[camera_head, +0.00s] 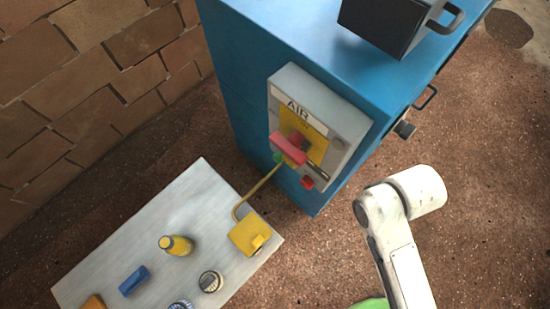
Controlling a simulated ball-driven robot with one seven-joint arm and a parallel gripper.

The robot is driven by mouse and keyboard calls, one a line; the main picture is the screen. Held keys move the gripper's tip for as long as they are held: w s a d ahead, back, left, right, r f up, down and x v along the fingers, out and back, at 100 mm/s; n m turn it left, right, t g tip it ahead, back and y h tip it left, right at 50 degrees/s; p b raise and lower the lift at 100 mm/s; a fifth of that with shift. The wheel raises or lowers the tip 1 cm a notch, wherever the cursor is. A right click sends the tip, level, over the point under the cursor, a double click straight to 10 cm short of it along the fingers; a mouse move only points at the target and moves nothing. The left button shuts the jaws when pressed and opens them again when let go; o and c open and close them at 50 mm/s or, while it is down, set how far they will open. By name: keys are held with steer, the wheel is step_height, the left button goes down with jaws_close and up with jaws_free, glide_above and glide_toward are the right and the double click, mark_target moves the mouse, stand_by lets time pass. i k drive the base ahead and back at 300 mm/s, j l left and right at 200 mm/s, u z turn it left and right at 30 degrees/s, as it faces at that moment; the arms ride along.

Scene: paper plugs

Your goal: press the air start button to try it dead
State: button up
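A grey control box (335,113) labelled "AIR" is fixed to the side of a blue cabinet (237,100). It carries a yellow plate with a red handle (287,149) across it. A small green button (278,157) shows at the box's lower left, partly hidden by the handle. A small red button (307,182) is at the lower edge. White links of my arm show at the lower right, apart from the box. My gripper is out of view.
The grey table (200,200) holds a yellow bottle-like piece (177,245), a blue block (133,281), a round striped piece (210,281) and others cut off below. A black box with a handle (385,25) sits on the cabinet. A brick wall (90,80) stands at left.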

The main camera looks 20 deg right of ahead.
mark_target(277, 156)
steer(key=k+j+u, duration=0.1)
steer(key=j+u, duration=0.2)
steer(key=j, duration=0.5)
steer(key=j+u, duration=0.35)
steer(key=j, duration=0.45)
